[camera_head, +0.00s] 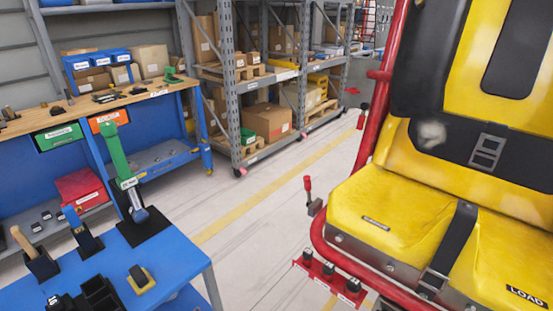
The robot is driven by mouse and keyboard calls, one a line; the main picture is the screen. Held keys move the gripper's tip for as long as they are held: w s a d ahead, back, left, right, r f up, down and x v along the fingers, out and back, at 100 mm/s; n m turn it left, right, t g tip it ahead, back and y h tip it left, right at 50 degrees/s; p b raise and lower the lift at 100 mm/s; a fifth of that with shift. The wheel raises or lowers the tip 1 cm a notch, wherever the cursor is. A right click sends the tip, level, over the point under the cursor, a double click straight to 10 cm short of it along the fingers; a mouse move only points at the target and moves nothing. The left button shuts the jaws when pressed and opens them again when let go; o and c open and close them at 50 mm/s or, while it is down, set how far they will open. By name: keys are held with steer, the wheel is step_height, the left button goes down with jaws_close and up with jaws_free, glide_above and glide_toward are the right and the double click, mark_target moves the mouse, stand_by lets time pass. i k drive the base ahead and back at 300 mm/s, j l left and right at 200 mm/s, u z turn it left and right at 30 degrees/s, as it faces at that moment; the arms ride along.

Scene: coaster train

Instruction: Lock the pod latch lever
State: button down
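The pod is a yellow and black seat (390,210) in a red tube frame (375,120), filling the right of the head view. A small lever with a red grip (308,186) stands nearly upright on a dark bracket (316,207) at the seat's left front edge. It looks like the latch lever, but I cannot read whether it is locked. Another dark and red handle (362,116) shows by the frame tube behind it. My gripper is not in view.
A blue table (175,262) with a green-handled tool (116,155) and black holders stands at lower left. A workbench (40,118) and grey shelving (232,105) with boxes are behind. A red bar with black knobs (328,270) juts out below the seat. Floor between table and pod is clear.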

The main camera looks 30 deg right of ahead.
mark_target(306, 179)
steer(key=i+j+z, duration=0.1)
steer(key=i+j, duration=0.75)
